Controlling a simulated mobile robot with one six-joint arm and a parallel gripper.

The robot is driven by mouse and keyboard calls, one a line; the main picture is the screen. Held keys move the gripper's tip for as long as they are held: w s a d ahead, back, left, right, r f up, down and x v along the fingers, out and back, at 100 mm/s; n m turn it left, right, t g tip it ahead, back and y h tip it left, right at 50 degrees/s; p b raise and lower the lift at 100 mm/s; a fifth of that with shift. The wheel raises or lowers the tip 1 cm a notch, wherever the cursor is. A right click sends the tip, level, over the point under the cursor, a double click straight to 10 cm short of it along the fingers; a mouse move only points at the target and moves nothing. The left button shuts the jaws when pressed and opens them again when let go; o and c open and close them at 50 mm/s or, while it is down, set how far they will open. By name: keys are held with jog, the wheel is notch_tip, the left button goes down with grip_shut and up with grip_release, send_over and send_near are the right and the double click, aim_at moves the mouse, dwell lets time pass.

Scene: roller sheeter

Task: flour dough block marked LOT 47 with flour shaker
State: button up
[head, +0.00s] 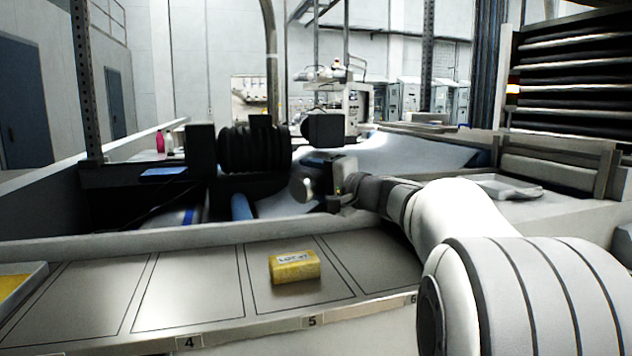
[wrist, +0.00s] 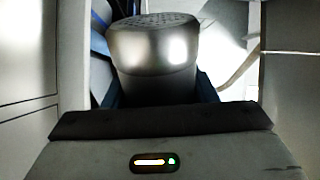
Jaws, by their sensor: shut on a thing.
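The yellow dough block (head: 294,268) lies on the metal shelf in the bay labelled 5. The lettering on its top looks like LOT 47, small and slanted. My gripper (head: 322,190) is beyond the block and above it in the picture, over the machine side. It is shut on the flour shaker (head: 303,190), a silver metal can, which seems tilted on its side in the head view. In the wrist view the shaker (wrist: 153,55) fills the middle, with its perforated top at the far end. The fingertips are partly hidden behind the gripper body.
The metal shelf (head: 190,290) has marked bays labelled 4, 5 and 6; bay 4 is bare. A tray with yellow content (head: 18,285) stands at the left edge. A dark ribbed machine part (head: 254,148) stands behind. A rack (head: 570,80) is at right.

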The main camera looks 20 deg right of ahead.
aim_at(300, 181)
jog(key=s+a+b, duration=0.2)
jog(key=a, duration=0.1)
jog(key=shift+a, duration=0.15)
jog(key=shift+w, duration=0.1)
jog(key=w+d, duration=0.1)
jog(key=d, duration=0.1)
jog(key=w+d, duration=0.1)
jog(key=d, duration=0.1)
jog(key=shift+w, duration=0.1)
jog(key=shift+a, duration=0.1)
jog(key=shift+s+a+b, duration=0.6)
jog(key=shift+a+b, duration=0.15)
jog(key=shift+a, duration=0.2)
